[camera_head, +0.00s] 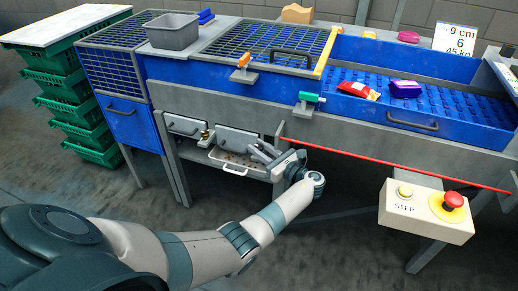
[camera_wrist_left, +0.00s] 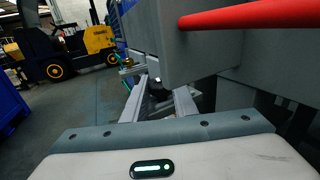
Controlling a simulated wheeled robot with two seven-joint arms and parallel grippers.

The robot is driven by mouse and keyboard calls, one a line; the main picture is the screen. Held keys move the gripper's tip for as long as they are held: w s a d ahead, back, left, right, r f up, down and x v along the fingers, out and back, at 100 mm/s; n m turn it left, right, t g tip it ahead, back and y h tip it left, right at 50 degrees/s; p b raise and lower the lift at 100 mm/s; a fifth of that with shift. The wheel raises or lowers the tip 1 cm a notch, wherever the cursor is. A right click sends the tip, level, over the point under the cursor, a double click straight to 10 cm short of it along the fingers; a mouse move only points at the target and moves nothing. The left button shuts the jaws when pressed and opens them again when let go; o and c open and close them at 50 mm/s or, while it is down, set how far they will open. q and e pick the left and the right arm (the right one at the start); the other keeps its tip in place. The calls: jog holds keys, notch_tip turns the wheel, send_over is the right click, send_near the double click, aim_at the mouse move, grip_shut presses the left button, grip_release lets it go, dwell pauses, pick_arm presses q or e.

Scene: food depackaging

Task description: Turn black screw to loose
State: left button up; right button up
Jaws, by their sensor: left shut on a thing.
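My left gripper (camera_head: 262,154) reaches the lower front of the blue and grey machine, beside the grey flaps below its frame. In the left wrist view, its two grey fingers (camera_wrist_left: 158,104) point away from the camera, with a small dark part, the black screw (camera_wrist_left: 158,89), between their tips. The gripper is shut on it. The screw's shape and thread are too small and dark to make out, and in the head view the gripper hides it. My right gripper is not in view.
A red rod (camera_head: 395,164) runs along the machine's front, close above my left gripper; it also shows in the left wrist view (camera_wrist_left: 250,14). A white tray (camera_head: 230,168) sits left of the gripper. A button box (camera_head: 425,211) stands at the right. Green crates (camera_head: 60,83) are far left.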

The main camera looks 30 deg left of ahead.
pick_arm(q)
jog(key=shift+r, duration=0.1)
jog(key=o, duration=1)
jog(key=shift+o, duration=0.2)
jog(key=shift+d, duration=0.1)
jog(key=shift+s+d, duration=0.15)
jog(key=shift+d, duration=0.5)
jog(key=v, duration=1.5)
jog(key=shift+d+b, duration=0.35)
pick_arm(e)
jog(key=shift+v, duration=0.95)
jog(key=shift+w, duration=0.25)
